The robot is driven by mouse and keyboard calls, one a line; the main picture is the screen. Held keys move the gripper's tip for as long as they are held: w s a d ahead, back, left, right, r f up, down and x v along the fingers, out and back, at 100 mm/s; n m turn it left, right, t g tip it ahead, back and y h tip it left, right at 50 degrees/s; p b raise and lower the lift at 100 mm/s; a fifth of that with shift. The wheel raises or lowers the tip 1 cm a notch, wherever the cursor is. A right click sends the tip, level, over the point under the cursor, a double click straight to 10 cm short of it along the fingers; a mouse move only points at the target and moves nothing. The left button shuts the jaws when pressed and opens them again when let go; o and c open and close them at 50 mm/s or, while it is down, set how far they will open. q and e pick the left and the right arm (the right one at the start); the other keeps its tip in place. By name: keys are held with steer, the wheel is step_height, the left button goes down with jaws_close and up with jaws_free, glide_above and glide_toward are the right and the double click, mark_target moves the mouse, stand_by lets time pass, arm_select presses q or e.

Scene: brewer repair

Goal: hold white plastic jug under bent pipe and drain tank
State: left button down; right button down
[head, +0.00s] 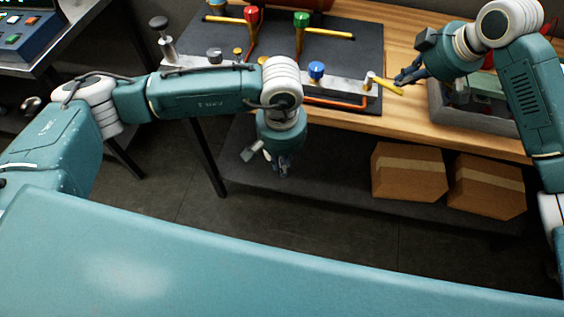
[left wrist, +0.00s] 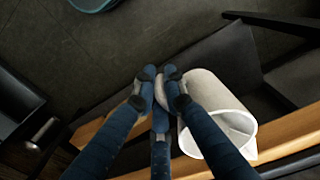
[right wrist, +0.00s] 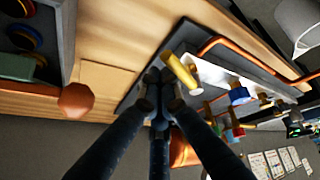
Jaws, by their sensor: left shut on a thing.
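My left gripper (left wrist: 160,85) is shut on the handle of the white plastic jug (left wrist: 217,105), whose open mouth shows in the left wrist view. In the head view my left gripper (head: 284,167) is low in front of the bench and the jug is hidden. A white open-rimmed thing, seemingly the jug, shows at the upper right of the right wrist view (right wrist: 302,22). The copper bent pipe (right wrist: 235,45) runs along the valve assembly; its outlet is unclear. My right gripper (right wrist: 160,82) has its fingertips together beside the yellow lever (right wrist: 180,72); contact is unclear. The lever shows in the head view (head: 389,87).
The wooden bench (head: 455,122) carries a dark mat (head: 350,55) with blue, red and green valves. A grey tray (head: 470,118) stands right of the lever. Two cardboard boxes (head: 408,173) sit on the lower shelf. Open floor lies before the bench.

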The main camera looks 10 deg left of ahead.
steer(key=shift+s+a, duration=0.1)
steer(key=shift+s, duration=0.6)
steer(key=shift+s+a, duration=0.25)
steer(key=shift+s, duration=0.3)
